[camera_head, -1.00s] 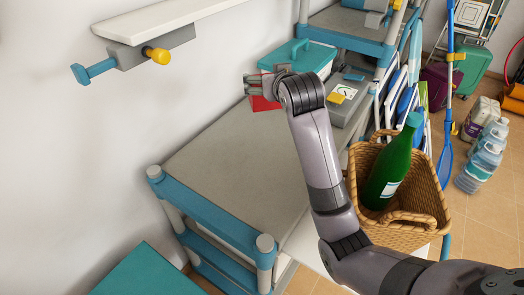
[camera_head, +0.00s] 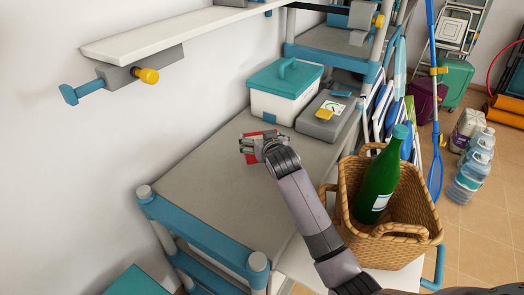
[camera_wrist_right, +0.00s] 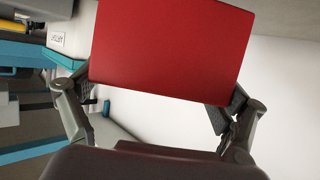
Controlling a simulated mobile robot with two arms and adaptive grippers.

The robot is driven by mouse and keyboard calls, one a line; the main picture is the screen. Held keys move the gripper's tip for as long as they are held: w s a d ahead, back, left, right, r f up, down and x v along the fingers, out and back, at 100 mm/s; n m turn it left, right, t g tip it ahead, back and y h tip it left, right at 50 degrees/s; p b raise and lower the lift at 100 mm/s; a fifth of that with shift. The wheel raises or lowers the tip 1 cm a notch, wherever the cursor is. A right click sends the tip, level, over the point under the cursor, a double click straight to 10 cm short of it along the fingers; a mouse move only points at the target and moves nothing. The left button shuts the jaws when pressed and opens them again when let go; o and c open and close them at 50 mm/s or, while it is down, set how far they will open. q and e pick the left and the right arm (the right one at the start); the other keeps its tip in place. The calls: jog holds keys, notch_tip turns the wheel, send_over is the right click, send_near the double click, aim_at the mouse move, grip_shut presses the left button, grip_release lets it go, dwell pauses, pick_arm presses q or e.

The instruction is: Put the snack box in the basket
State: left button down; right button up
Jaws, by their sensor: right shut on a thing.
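The red snack box (camera_head: 252,156) shows partly behind my right gripper (camera_head: 256,146) in the head view, over the grey shelf top. In the right wrist view the red box (camera_wrist_right: 168,52) fills the space between the two fingers of my right gripper (camera_wrist_right: 160,105), which is shut on it. Whether the box touches the shelf is hard to tell. The wicker basket (camera_head: 412,222) stands to the right of the shelf, with a green bottle (camera_head: 380,182) in it. My left gripper is not in view.
A white case with a teal lid (camera_head: 285,82) and a grey toolbox (camera_head: 326,118) stand at the shelf's back. The grey shelf top (camera_head: 205,190) is clear in front. Water bottles (camera_head: 472,170) stand on the floor at right.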

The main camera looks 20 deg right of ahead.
notch_tip(320, 180, down, 4)
jog(key=shift+f, duration=0.2)
jog(key=o, duration=1)
jog(key=shift+f, duration=0.1)
